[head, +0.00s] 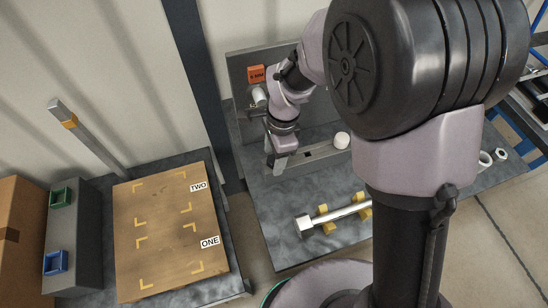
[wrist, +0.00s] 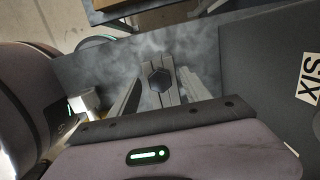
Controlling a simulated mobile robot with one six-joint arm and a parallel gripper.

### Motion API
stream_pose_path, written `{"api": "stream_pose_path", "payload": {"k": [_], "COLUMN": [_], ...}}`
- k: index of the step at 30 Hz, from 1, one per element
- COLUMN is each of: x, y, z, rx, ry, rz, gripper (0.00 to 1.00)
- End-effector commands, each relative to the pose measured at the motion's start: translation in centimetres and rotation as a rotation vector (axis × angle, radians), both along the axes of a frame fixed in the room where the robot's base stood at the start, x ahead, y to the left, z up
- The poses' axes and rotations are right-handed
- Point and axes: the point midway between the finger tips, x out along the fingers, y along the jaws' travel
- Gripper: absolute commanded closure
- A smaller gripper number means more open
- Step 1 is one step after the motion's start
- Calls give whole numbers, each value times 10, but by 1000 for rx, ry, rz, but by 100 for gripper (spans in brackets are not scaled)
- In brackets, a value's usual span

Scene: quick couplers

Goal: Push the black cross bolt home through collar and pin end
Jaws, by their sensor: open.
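My gripper (head: 280,162) points down over the grey bench in the head view, in front of the upright panel. In the wrist view its two fingers (wrist: 161,92) stand apart, with nothing clearly held between them. A black hexagonal head (wrist: 159,79), which looks like the cross bolt, shows between the fingers, over a grey grooved rail (wrist: 172,97). I cannot tell whether the fingers touch it or how deep it sits. In the head view the bolt is hidden by my arm and gripper. The collar and pin end cannot be made out clearly.
The upright panel (head: 240,75) carries an orange tag (head: 256,73) and a pale cylinder (head: 259,96). A silver bar (head: 345,213) lies on yellow cradles. A wooden board (head: 165,235) is on the left table.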

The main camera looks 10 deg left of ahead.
Motion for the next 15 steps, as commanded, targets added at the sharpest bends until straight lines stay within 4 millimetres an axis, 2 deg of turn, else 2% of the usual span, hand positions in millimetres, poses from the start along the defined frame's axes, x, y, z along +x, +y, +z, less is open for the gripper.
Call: {"api": "stream_pose_path", "payload": {"k": [7, 15], "x": [0, 0], "y": [0, 0], "z": [-1, 0], "rx": [0, 0], "ry": [0, 0], "rz": [0, -1], "gripper": [45, 98]}}
